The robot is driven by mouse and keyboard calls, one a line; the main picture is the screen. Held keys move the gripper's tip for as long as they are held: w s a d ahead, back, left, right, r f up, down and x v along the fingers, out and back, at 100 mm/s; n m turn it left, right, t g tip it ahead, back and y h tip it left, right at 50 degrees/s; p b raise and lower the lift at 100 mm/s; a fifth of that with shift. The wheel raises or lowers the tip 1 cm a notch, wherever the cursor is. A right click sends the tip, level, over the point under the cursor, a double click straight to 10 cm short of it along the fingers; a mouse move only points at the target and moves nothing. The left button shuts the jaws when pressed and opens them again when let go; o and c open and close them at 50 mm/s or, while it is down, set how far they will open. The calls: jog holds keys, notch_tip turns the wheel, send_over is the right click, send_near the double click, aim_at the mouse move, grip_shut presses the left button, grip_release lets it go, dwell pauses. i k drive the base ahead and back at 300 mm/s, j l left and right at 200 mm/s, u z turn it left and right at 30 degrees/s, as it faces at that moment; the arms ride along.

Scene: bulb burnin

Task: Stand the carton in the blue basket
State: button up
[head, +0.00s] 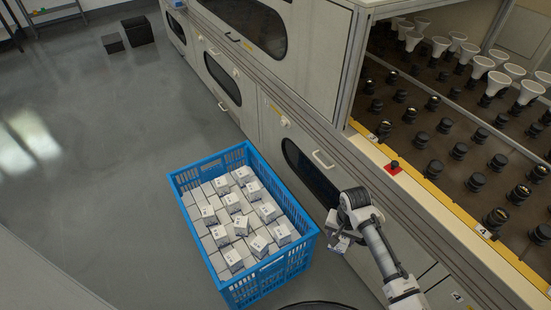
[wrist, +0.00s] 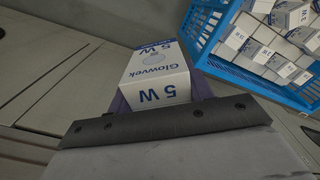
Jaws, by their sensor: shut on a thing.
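The carton (wrist: 158,78) is a small white box with blue print reading "Glowvek" and "5 W". My gripper (wrist: 160,100) is shut on it in the wrist view. In the head view my gripper (head: 342,238) is just right of the blue basket (head: 311,232), outside its near right corner, with the held carton mostly hidden below the wrist. The basket stands on the floor and holds many white cartons in rows, several of them sitting higher than the rest. The basket's blue wall (wrist: 215,25) also shows at the upper right of the wrist view, apart from the held carton.
A long grey cabinet (head: 255,85) with dark windows and handles runs close along the basket's right side. Its open bay (head: 440,110) holds rows of black sockets, some with white bulbs. A red button (head: 394,167) sits on its edge.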

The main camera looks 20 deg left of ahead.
aim_at(202, 201)
jog(key=j, duration=0.35)
jog(key=k+j+u, duration=0.15)
jog(key=j, duration=0.25)
jog(key=j+u, duration=0.1)
jog(key=j, duration=0.35)
jog(key=i+j+u, duration=0.15)
jog(key=j, duration=0.25)
jog(key=i+j+u, duration=0.15)
jog(key=j, duration=0.25)
jog(key=i+j+u, duration=0.1)
jog(key=i+j, duration=0.2)
jog(key=i+j+u, duration=0.1)
jog(key=i+j, duration=0.15)
jog(key=i+j+u, duration=0.1)
jog(key=i, duration=0.35)
jog(key=j, duration=0.1)
